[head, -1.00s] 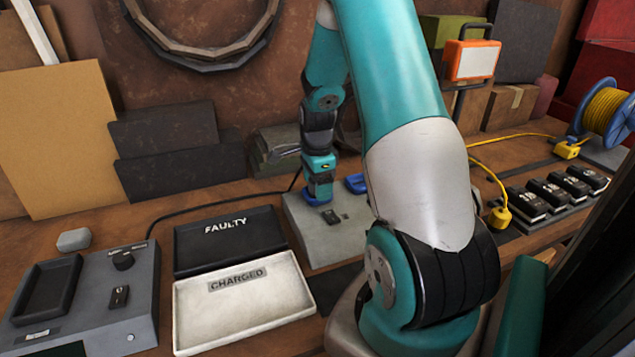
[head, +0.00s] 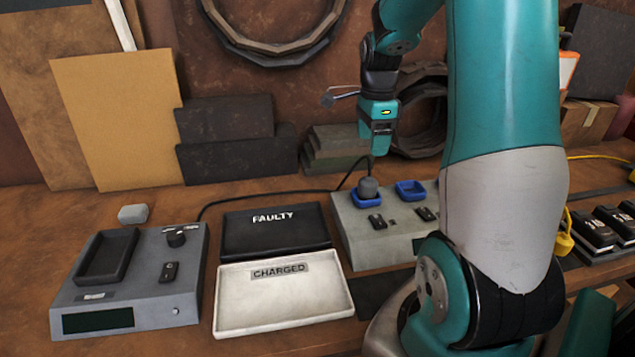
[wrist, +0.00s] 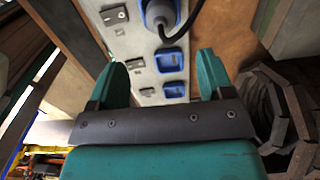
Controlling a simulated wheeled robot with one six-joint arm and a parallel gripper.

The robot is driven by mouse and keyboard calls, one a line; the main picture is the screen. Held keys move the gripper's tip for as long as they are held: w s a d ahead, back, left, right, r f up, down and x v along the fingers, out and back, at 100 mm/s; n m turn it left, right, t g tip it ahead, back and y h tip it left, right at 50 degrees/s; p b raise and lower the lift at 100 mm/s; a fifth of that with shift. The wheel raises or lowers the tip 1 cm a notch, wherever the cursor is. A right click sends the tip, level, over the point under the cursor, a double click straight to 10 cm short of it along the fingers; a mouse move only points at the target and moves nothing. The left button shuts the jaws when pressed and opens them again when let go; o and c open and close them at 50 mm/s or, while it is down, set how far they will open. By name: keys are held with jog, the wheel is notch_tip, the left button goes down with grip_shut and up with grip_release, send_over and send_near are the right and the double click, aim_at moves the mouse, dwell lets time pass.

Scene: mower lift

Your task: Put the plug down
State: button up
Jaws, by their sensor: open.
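The plug (head: 368,187) is dark grey and stands upright at the left blue socket (head: 366,199) of a grey socket box (head: 375,247). Whether it is fully seated I cannot tell. It also shows at the top of the wrist view (wrist: 160,14), with its black cable curving away. My gripper (head: 380,150) is above the plug, apart from it, pointing down. In the wrist view its two fingers (wrist: 159,78) are spread with nothing between them. A second blue socket (head: 410,190) to the right is empty.
Left of the box lie a black FAULTY tray (head: 275,246) and a white CHARGED tray (head: 285,322), both empty. A grey charger unit (head: 190,280) stands further left. Black batteries (head: 595,232) sit at the right. Dark rings (head: 425,145) lean behind my gripper.

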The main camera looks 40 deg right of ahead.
jog(key=s+a+r+n+t+y, duration=0.1)
jog(key=a+r+n, duration=0.1)
jog(key=a+n, duration=0.75)
jog(key=a+r+n+y, duration=0.15)
jog(key=a+n, duration=0.45)
jog(key=a, duration=0.7)
jog(key=s+a+r+n+g+y, duration=0.1)
jog(key=s+a+r+n, duration=0.1)
jog(key=s+a+n, duration=1.2)
jog(key=shift+s+a+n+y, duration=0.15)
jog(key=shift+a+n+y, duration=0.2)
jog(key=shift+a+n, duration=0.55)
jog(key=shift+d+r, duration=0.1)
